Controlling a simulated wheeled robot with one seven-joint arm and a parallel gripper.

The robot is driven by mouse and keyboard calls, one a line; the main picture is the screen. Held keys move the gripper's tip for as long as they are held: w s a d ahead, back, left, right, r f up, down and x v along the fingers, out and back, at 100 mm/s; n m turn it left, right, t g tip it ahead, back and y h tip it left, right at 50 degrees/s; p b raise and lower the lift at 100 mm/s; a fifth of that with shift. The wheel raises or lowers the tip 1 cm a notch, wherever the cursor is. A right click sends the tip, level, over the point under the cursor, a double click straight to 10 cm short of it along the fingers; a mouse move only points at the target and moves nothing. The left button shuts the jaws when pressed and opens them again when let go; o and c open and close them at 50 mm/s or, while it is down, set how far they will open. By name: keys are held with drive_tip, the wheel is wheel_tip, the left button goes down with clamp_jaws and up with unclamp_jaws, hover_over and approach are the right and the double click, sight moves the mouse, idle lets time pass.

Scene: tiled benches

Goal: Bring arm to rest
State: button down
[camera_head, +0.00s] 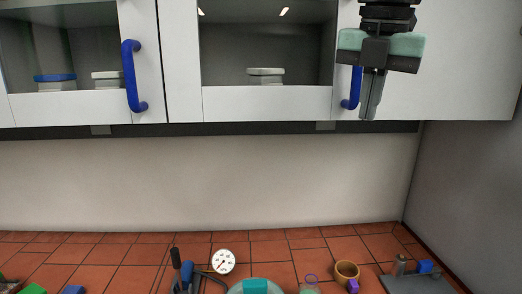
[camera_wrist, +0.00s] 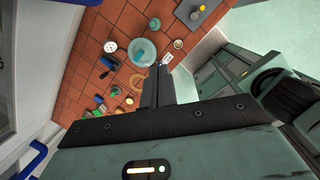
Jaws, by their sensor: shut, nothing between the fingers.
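My gripper (camera_head: 371,98) hangs at the upper right of the head view, in front of the white wall cabinet (camera_head: 462,60) and beside a blue handle (camera_head: 350,88). Its two fingers point down and are together, with nothing between them. In the wrist view, the dark fingers of my gripper (camera_wrist: 157,84) show above the wide green and black gripper body, over the tiled bench far below. Whether the gripper touches the cabinet or the handle cannot be told.
The wall cabinet has glass doors with lidded containers (camera_head: 265,75) inside and another blue handle (camera_head: 133,76). The tiled bench (camera_head: 130,252) below holds a dial gauge (camera_head: 223,262), an orange cup (camera_head: 346,272) and a grey plate (camera_head: 415,284). The wall between is bare.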

drive_tip(key=s+a+f+m+g+b, duration=0.1)
drive_tip(key=s+a+f+m+b, duration=0.15)
drive_tip(key=f, duration=0.45)
drive_tip(key=s+a+f+m+b, duration=0.1)
drive_tip(key=s+a+f+m, duration=0.2)
drive_tip(key=f, duration=0.5)
drive_tip(key=s+f+m+b, duration=0.2)
drive_tip(key=s+f+m, duration=0.5)
drive_tip(key=f, duration=0.4)
drive_tip(key=s+d+f+m+g+b, duration=0.1)
drive_tip(key=s+f+m+b, duration=0.2)
drive_tip(key=s+f+m, duration=0.5)
wheel_tip(320, 180, down, 4)
drive_tip(key=shift+r+y+b, duration=0.2)
drive_tip(key=shift+y+b, duration=0.1)
drive_tip(key=shift+y, duration=0.1)
drive_tip(key=c, duration=2.1)
unclamp_jaws()
drive_tip(key=shift+d, duration=0.1)
drive_tip(key=shift+c, duration=0.2)
